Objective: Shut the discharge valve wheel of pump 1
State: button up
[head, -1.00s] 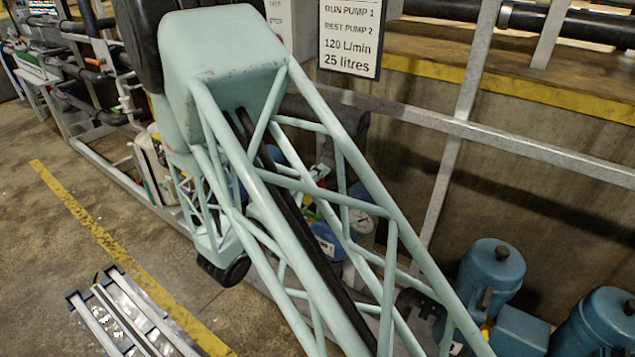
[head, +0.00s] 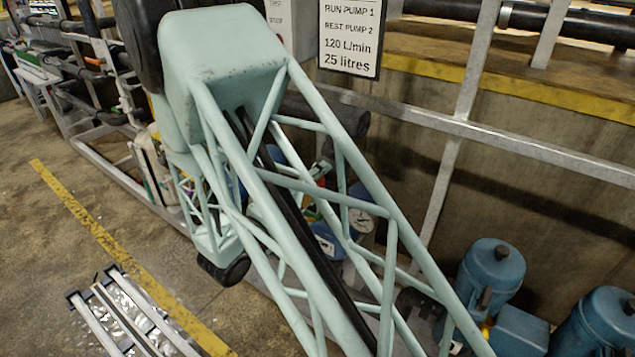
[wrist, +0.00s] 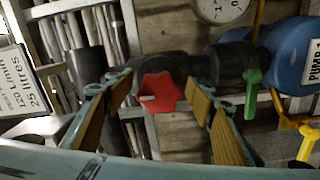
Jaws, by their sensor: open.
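In the wrist view a red valve wheel (wrist: 166,97) with a lobed rim and a pale mark on its face sits on a dark pipe fitting. A blue pump body (wrist: 290,58) labelled PUMP 1 is to its right. My gripper (wrist: 157,86) is open, with one tan-padded finger on each side of the wheel. Gaps show between the fingers and the wheel's rim; how far the wheel lies in depth is hard to tell. In the head view my lattice arm mostly hides the wheel and the gripper.
A green lever (wrist: 252,93) and a yellow lever (wrist: 306,142) are right of the wheel. A pressure gauge (wrist: 222,8) is above. A sign (head: 349,38) reads RUN PUMP 1, REST PUMP 2, 120 L/min, 25 litres. Metal rails (head: 480,133) run behind the arm.

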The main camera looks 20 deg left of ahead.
jog(key=shift+s, duration=0.1)
jog(key=v, duration=1.1)
jog(key=shift+s+a, duration=0.2)
jog(key=shift+s, duration=0.15)
dwell(0.7)
